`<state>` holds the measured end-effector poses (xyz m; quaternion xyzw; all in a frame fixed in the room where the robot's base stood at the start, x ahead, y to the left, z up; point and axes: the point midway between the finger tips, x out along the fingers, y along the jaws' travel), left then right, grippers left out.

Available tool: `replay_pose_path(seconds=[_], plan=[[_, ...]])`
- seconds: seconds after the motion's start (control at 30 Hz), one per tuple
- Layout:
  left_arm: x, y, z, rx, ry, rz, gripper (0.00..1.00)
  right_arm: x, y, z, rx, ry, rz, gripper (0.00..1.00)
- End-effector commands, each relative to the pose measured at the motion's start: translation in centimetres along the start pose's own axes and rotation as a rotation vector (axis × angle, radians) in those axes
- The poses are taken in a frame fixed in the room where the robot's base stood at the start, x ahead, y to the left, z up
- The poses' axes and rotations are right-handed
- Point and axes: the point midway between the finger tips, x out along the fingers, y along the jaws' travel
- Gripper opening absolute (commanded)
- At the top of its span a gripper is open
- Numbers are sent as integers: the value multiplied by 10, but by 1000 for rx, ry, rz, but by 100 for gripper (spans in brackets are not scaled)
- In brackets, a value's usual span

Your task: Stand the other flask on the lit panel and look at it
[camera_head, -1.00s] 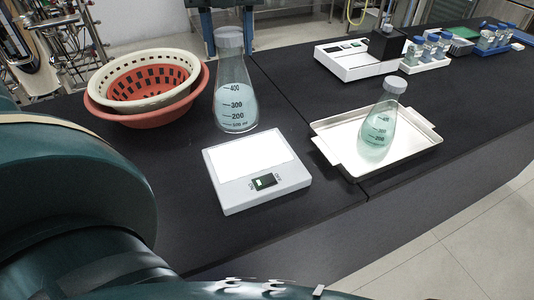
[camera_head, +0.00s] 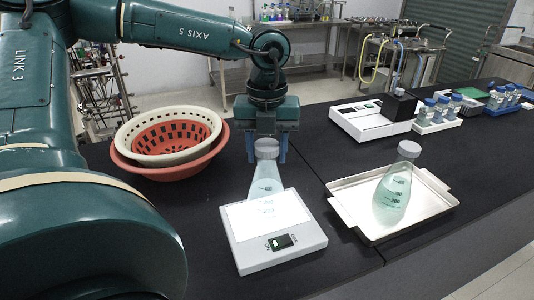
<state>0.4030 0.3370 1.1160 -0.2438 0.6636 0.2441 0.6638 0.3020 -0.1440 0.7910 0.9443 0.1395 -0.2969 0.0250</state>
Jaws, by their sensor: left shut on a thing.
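A clear flask (camera_head: 265,183) with pale liquid, dark marks and a grey cap is upright at the lit panel (camera_head: 300,212). Its lower part overlaps the bright surface and washes out against it, so I cannot tell whether its base touches. My left gripper (camera_head: 267,150) comes down from above, its blue fingers on either side of the flask's cap and neck, shut on it. Another flask (camera_head: 391,197), with pale green liquid and a grey cap, leans slightly in the metal tray (camera_head: 433,212) to the right. My right gripper is not in view.
A white basket (camera_head: 135,142) inside a red one (camera_head: 128,168) stands left of the panel. A white device (camera_head: 365,122) and blue-capped bottles (camera_head: 437,112) stand at the back right. Black bench (camera_head: 315,140) is clear between the panel and the device.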

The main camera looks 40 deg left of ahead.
Motion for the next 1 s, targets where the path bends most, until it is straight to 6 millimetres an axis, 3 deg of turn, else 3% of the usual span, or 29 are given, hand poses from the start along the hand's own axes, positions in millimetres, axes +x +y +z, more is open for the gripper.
replay_pose_path(seconds=[0.1,0.47,0.5,0.77,1.0], plan=[[13,0,0,1,0,-1,0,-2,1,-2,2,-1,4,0],[19,-1,0,0,-3,-2,0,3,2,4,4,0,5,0],[19,0,0,0,-1,-1,45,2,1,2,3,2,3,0],[18,0,0,0,0,-1,66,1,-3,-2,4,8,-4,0],[17,0,0,0,0,-1,66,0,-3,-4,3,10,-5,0]])
